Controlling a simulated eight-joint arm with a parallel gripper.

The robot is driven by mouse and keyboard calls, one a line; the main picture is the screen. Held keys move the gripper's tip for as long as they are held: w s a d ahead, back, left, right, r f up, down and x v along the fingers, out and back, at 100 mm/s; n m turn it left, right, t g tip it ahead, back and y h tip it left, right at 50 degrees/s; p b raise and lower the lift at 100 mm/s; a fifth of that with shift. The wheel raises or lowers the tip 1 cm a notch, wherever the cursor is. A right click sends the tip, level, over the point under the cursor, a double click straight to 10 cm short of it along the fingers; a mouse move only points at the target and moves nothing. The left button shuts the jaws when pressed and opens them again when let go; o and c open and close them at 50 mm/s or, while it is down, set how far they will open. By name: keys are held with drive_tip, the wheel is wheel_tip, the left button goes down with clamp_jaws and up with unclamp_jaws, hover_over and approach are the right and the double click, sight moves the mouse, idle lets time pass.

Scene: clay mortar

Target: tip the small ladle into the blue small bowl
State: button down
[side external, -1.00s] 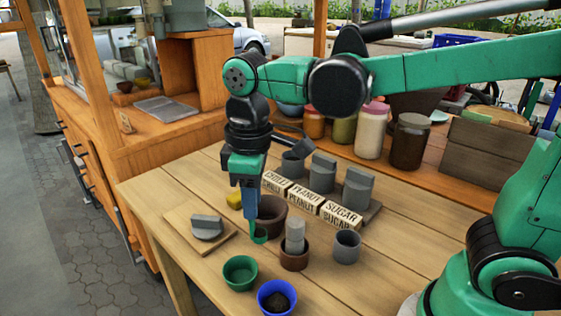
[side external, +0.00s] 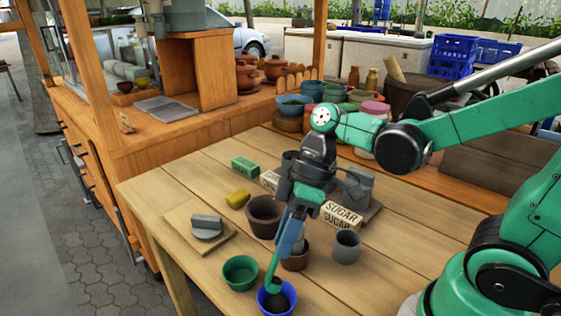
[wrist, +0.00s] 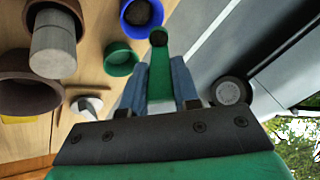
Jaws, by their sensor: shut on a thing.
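My gripper (side external: 287,242) is shut on the handle of the small green ladle (side external: 272,276), which slants down from the blue fingers. The ladle's cup is at the left rim of the blue small bowl (side external: 292,301); I cannot tell whether they touch. Dark stuff lies in the bowl. In the wrist view, the ladle (wrist: 160,70) stands between the fingers (wrist: 159,88), with a dark patch in its cup. The blue bowl (wrist: 128,22) is just beyond the cup, to the upper left.
A green bowl (side external: 240,272) stands left of the blue bowl. A brown mortar (side external: 296,262) with a grey pestle, a brown pot (side external: 264,215) and a grey cup (side external: 347,246) stand behind. A board (side external: 184,234) holds a grey tool. The table's front edge is close.

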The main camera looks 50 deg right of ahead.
drive_tip(key=d+f+y, duration=0.1)
drive_tip(key=y, duration=0.1)
drive_tip(key=f+y, duration=0.1)
drive_tip(key=y, duration=0.1)
drive_tip(key=d+f+y, duration=0.1)
drive_tip(key=y, duration=0.1)
drive_tip(key=shift+d+f, duration=0.1)
drive_tip(key=shift+d, duration=0.2)
idle(0.8)
drive_tip(key=a+r+h, duration=0.1)
drive_tip(key=h, duration=0.1)
drive_tip(key=a+r+h, duration=0.1)
drive_tip(key=h, duration=0.1)
drive_tip(key=a+r+h, duration=0.1)
drive_tip(key=h, duration=0.1)
drive_tip(key=shift+s+r, duration=0.1)
drive_tip(key=shift+r, duration=0.1)
drive_tip(key=a+r+h, duration=0.1)
drive_tip(key=r+h, duration=0.1)
drive_tip(key=h, duration=0.1)
drive_tip(key=a+h, duration=0.1)
drive_tip(key=h, duration=0.1)
drive_tip(key=shift+a+r, duration=0.35)
drive_tip(key=shift+r, duration=0.05)
drive_tip(key=shift+a+r+h, duration=0.1)
drive_tip(key=shift+r+h, duration=0.05)
drive_tip(key=shift+h, duration=0.35)
